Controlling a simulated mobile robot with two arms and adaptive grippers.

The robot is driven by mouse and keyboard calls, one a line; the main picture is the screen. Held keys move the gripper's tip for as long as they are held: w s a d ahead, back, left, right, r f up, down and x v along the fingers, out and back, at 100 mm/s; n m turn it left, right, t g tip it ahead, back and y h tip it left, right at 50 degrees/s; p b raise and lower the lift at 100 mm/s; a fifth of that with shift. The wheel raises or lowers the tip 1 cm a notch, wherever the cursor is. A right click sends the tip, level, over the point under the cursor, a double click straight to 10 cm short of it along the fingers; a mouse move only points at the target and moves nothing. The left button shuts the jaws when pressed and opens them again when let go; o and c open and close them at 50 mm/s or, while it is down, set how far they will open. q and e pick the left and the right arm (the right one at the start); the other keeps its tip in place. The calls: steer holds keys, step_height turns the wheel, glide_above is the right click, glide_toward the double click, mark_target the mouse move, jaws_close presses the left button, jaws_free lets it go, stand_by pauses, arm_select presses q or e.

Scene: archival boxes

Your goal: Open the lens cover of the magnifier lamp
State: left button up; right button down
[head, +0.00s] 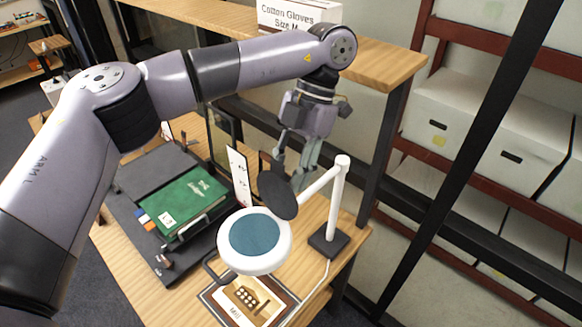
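The magnifier lamp has a white round head (282,259) with a blue-green lens (254,240) showing uncovered. Its dark oval lens cover (277,195) stands tilted up at the back right edge of the head. A white arm joins the head to a white post on a black base (328,240). My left gripper (289,176) is just above and behind the cover, its fingers apart and pointing down. The fingertips are partly hidden near the cover, so I cannot tell whether they touch it. My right gripper is out of view.
A green book (186,203) lies on a dark grey stand left of the lamp, beside a white upright card (239,176). A framed picture (249,301) lies below the lamp head. A glove box (298,14) sits on the upper shelf. White archival boxes (479,132) fill the right rack.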

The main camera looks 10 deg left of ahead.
arm_select(q)
steer(key=shift+o, duration=0.8)
steer(key=shift+r, duration=0.1)
steer(key=shift+d, duration=0.1)
step_height(320, 180, up, 10)
steer(key=shift+c, duration=0.4)
